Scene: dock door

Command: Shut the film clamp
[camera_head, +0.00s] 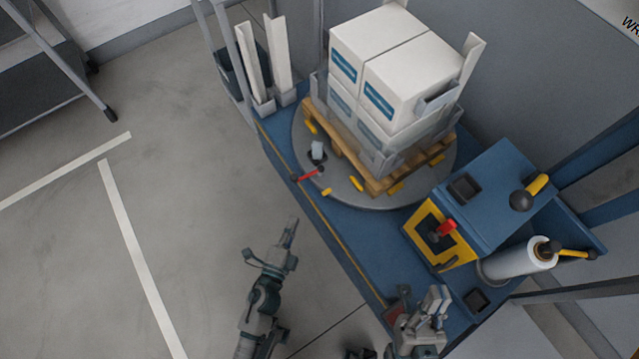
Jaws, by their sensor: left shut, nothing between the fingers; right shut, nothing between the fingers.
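What looks like the film clamp (317,151) is a small grey and black piece at the front-left edge of the round turntable (300,148). A red lever (308,175) with dark ends lies just below it, pointing out over the blue base. I cannot tell from this view how far the clamp is open. My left gripper (291,226) is shut and empty, over the floor in front of the base, below and apart from the lever. My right gripper (437,297) is shut and empty, near the front right corner of the base.
Boxes (395,60) are stacked on a wooden pallet (371,179) on the turntable. A blue control housing (497,178) with a red switch (445,230) stands right, beside a white film roll (518,259). A grey cart (40,80) is far left. The left floor is clear.

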